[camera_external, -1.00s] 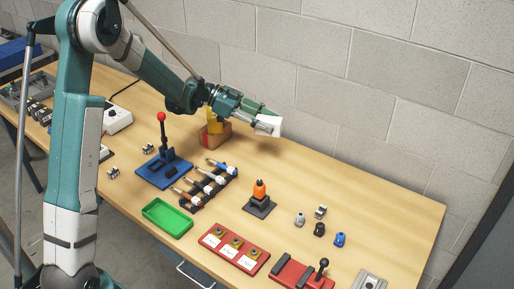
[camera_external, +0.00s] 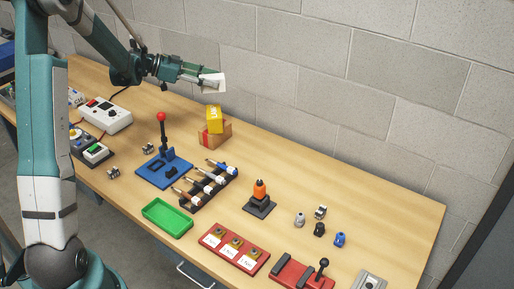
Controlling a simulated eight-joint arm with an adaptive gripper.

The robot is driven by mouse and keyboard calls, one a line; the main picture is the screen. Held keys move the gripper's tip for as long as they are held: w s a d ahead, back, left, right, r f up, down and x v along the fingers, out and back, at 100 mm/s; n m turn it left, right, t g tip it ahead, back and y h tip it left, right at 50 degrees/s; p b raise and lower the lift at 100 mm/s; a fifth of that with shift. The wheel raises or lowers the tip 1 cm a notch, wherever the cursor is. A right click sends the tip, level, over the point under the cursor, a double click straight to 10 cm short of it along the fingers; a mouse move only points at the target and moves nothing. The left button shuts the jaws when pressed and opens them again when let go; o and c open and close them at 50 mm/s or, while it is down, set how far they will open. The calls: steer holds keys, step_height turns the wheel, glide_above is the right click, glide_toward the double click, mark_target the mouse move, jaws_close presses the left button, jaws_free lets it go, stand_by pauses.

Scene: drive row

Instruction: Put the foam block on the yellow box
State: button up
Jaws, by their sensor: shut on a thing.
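A white foam block (camera_external: 213,82) is in my gripper (camera_external: 203,80), which is shut on it. The gripper holds the block in the air above and a little behind the yellow box, with a visible gap between them in the picture. The yellow box (camera_external: 214,119) stands on a brown cardboard box (camera_external: 215,135) with a red mark, near the back of the table by the wall. The yellow box's top is in view and bare.
The wooden table (camera_external: 330,185) carries a blue lever base (camera_external: 163,171), a row of handled tools (camera_external: 205,184), a green tray (camera_external: 167,217), an orange-topped device (camera_external: 259,196) and a red panel (camera_external: 234,248). A block wall (camera_external: 350,90) stands behind. Table right of the boxes is clear.

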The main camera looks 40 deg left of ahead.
steer(key=shift+a, duration=0.15)
glide_above(212, 111)
steer(key=shift+s+f, duration=0.1)
steer(key=shift+f, duration=3)
steer(key=shift+f, duration=1.9)
steer(key=shift+f+b, duration=0.2)
steer(key=shift+b, duration=0.15)
steer(key=o, duration=0.8)
steer(key=shift+r, duration=0.1)
steer(key=shift+c, duration=0.2)
steer(key=shift+r, duration=0.1)
